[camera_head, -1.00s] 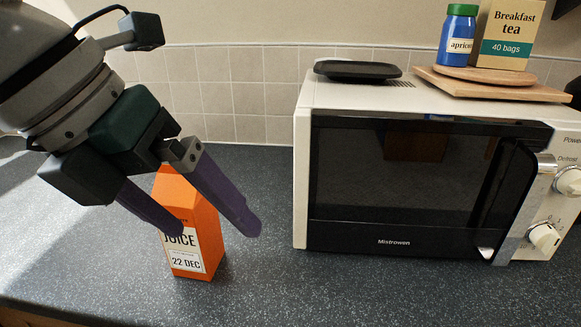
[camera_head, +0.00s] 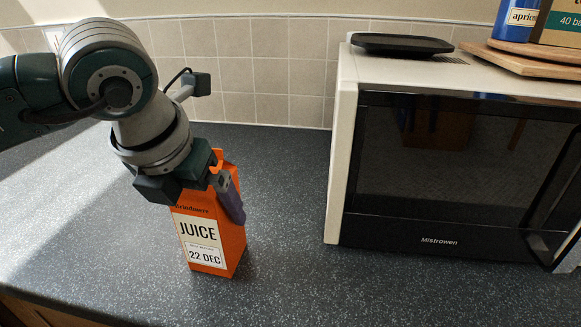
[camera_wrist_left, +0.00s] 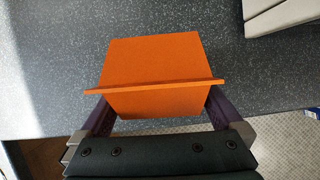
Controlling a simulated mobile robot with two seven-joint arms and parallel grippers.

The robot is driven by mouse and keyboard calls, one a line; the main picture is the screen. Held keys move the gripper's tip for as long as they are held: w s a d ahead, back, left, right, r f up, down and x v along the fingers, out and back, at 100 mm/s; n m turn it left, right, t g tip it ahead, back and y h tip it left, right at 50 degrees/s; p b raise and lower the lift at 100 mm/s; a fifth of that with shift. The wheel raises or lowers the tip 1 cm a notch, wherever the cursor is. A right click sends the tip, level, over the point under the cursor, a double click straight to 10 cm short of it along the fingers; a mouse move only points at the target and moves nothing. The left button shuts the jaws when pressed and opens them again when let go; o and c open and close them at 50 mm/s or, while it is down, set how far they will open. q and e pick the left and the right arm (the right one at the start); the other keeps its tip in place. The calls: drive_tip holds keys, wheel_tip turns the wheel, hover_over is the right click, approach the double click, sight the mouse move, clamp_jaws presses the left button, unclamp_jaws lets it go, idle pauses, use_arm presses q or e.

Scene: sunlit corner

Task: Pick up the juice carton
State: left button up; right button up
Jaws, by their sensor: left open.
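The orange juice carton (camera_head: 208,262) stands upright on the dark speckled counter, with a white label reading "JUICE" and "22 DEC". My left gripper (camera_head: 212,198) is at the carton's upper part, coming from above and the left. One purple finger lies along the carton's right side; the other is hidden in the head view. In the left wrist view the carton top (camera_wrist_left: 152,62) sits between the two fingers of the open left gripper (camera_wrist_left: 160,106), one finger on each side. Contact cannot be told. My right gripper is not in view.
A white microwave (camera_head: 343,160) stands to the right, with a gap of counter between it and the carton. A black tray (camera_head: 402,44), wooden boards (camera_head: 520,62) and a blue jar (camera_head: 510,20) are on top. The tiled wall (camera_head: 270,75) is behind.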

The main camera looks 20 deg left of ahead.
use_arm(q)
drive_tip(key=shift+w+f, duration=0.25)
drive_tip(key=shift+f, duration=0.3)
drive_tip(key=shift+r, duration=0.1)
clamp_jaws()
idle(0.4)
